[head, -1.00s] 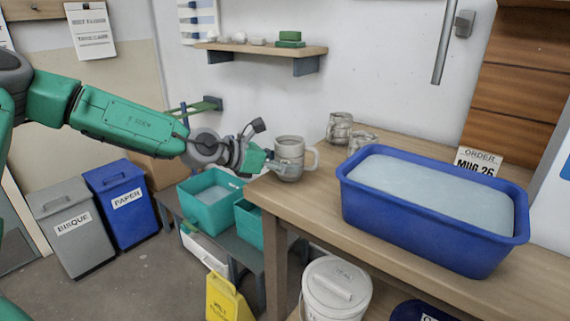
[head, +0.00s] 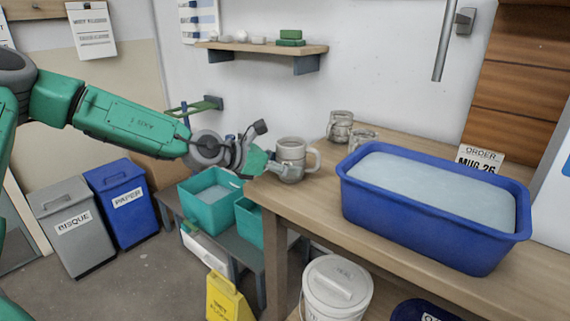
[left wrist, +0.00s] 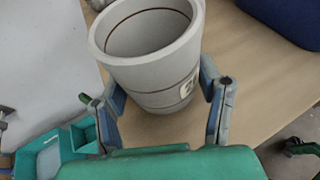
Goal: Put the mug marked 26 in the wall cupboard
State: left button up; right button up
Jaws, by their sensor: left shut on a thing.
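A grey mug (head: 292,151) stands upright at the left end of the wooden table, its handle to the right in the head view. My left gripper (head: 278,168) is shut on it low on its body from the left. In the left wrist view the mug (left wrist: 150,60) is between the two fingers (left wrist: 165,115), its open top facing the camera. A pale label on its side is partly seen, and its number is not fully readable. An order card (head: 479,160) reads MUG 26. My right gripper is not in view. I cannot make out a wall cupboard for certain.
Two other grey mugs (head: 340,127) (head: 364,140) stand farther back on the table. A big blue tub (head: 420,235) of pale liquid fills its middle right. A wall shelf (head: 262,48) holds small items. Teal bins (head: 209,190) sit lower left of the table (head: 310,205).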

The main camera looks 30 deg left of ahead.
pick_arm(q)
jog(key=o, duration=1.5)
jog(key=shift+d, duration=0.15)
jog(key=shift+s+a+r, duration=0.3)
jog(key=shift+s+a, duration=0.1)
jog(key=shift+s, duration=0.1)
jog(key=shift+v, duration=2.95)
jog(key=shift+s, duration=0.1)
